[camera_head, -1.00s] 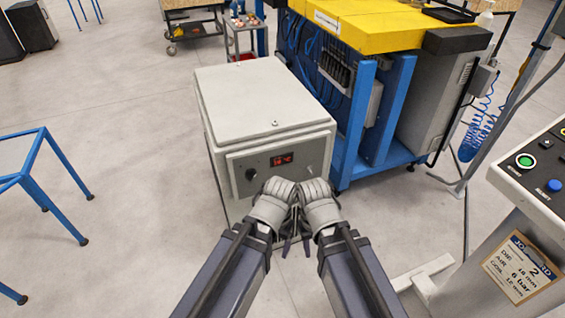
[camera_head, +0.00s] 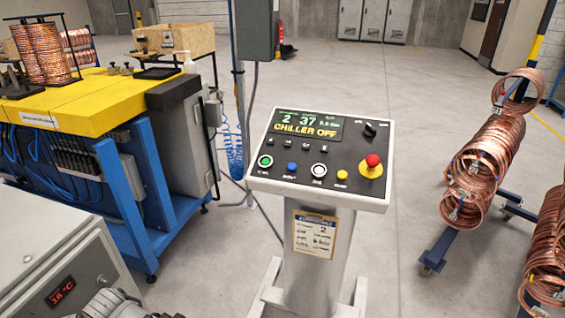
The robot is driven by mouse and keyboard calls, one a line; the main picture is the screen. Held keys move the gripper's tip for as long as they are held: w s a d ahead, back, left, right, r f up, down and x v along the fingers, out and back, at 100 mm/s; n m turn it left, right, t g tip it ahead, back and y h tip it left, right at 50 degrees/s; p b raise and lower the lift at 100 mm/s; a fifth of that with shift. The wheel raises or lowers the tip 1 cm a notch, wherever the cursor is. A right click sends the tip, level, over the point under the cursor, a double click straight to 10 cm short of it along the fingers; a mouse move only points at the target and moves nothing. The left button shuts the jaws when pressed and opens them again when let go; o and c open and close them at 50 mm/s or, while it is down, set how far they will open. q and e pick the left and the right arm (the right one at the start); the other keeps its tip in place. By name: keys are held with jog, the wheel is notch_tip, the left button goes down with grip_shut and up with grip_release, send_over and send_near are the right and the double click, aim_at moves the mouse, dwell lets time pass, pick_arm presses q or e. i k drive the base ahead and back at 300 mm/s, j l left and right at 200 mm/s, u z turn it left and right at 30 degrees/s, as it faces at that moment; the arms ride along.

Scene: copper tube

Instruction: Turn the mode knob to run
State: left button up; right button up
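The control pedestal (camera_head: 319,193) stands in the middle of the head view, with a sloped black panel facing me. A small black rotary knob (camera_head: 370,129) with a pale mark sits at the panel's upper right, above the red mushroom button (camera_head: 372,161) on its yellow base. I take this to be the mode knob; its labels are too small to read. The panel display (camera_head: 308,125) reads "CHILLER OFF".
The grey chiller cabinet (camera_head: 65,250) with a red display is at the lower left. The yellow-topped blue bench (camera_head: 85,105) stands behind it. Copper coils (camera_head: 485,150) hang on a blue rack at the right. Floor around the pedestal is mostly open.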

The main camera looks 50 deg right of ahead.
aim_at(370, 132)
jog(key=z, duration=1.95)
